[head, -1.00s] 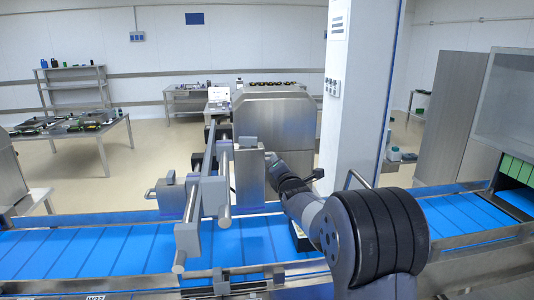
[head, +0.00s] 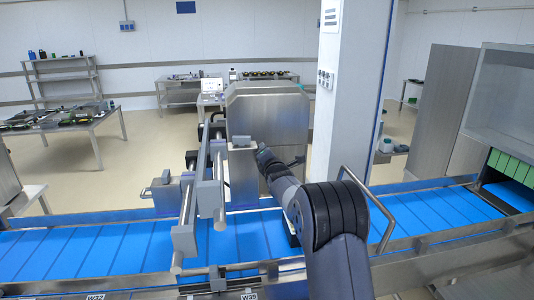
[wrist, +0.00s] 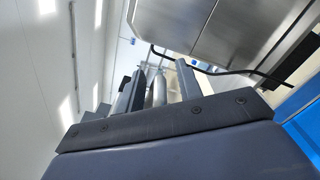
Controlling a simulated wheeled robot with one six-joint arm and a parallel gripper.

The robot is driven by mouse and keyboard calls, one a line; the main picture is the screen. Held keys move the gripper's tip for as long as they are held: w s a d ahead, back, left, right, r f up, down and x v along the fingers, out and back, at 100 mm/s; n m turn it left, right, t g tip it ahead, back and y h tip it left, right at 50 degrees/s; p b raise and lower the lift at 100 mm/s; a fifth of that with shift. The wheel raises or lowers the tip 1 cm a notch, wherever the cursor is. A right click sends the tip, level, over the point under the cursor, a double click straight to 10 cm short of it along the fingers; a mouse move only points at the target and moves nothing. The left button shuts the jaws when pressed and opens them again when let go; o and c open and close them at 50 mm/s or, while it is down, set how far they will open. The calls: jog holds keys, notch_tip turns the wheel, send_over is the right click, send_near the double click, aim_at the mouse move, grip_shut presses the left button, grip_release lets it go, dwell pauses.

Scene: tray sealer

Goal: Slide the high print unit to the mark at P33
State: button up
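A grey box-shaped unit (head: 242,172) with a small top knob stands beside the long rails over the blue belt, in the middle of the head view. It looks like the high print unit, though no label on it is readable. A second, lower grey unit (head: 167,194) with a handle stands to the left of the rails. My gripper (wrist: 157,88) shows two dark fingers apart, with a pale round bar seen between them and clear gaps at its sides. In the head view, my wrist is just right of the unit and hides the fingertips. The P33 mark is not readable.
Metal rails (head: 217,180) with round bars project toward me over the blue conveyor (head: 110,250). A steel housing (head: 268,115) stands behind. A white column (head: 345,90) and a bent tube handle (head: 385,215) are to the right. Small labels (head: 248,295) line the front edge.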

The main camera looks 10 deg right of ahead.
jog(key=shift+c, duration=0.3)
jog(key=shift+f, duration=0.1)
jog(key=c, duration=0.6)
grip_shut()
jog(key=shift+s+f, duration=0.15)
jog(key=shift+f, duration=0.05)
jog(key=s+b, duration=0.9)
jog(key=b, duration=0.1)
jog(key=shift+s, duration=0.4)
jog(key=o, duration=0.6)
grip_release()
jog(key=shift+d, duration=0.15)
jog(key=shift+o, duration=0.3)
